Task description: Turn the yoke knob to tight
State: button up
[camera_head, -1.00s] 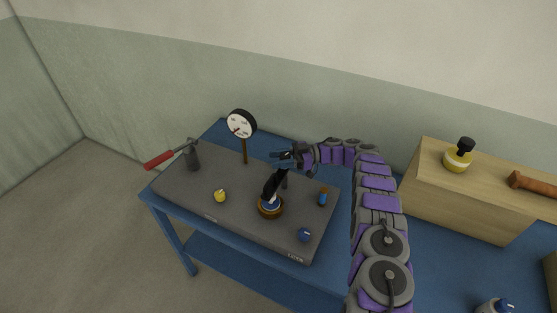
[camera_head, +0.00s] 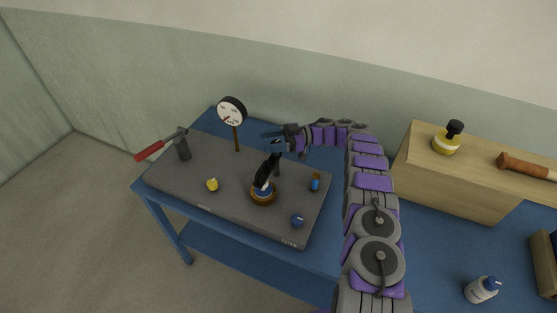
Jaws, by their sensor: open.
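A grey panel (camera_head: 227,203) lies on a blue table. Near its middle stands a black, tilted lever-like part (camera_head: 267,171) on a round brass-coloured base (camera_head: 263,198). Smaller fittings on the panel are a yellow knob (camera_head: 212,184), a blue knob (camera_head: 297,220) and a small blue-and-orange fitting (camera_head: 315,184). I cannot tell which one is the yoke knob; no tight marking is legible. My gripper (camera_head: 270,141) is open and empty, just above the top of the black part. Whether they touch cannot be told.
A white-faced dial gauge (camera_head: 231,112) stands on a post at the panel's back. A red-handled lever (camera_head: 150,150) sticks out at the left. A wooden block (camera_head: 455,186) at the right holds a yellow bottle (camera_head: 446,145) and a brown-handled tool (camera_head: 517,165). A white bottle (camera_head: 481,290) stands lower right.

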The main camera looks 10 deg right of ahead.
notch_tip(320, 180, up, 2)
jog(key=shift+d, duration=0.1)
jog(key=shift+s+f, duration=0.1)
jog(key=shift+s, duration=0.8)
jog(key=s+r+p, duration=0.1)
jog(key=s, duration=1.3)
jog(key=shift+d+r, duration=0.15)
jog(key=shift+c, duration=0.2)
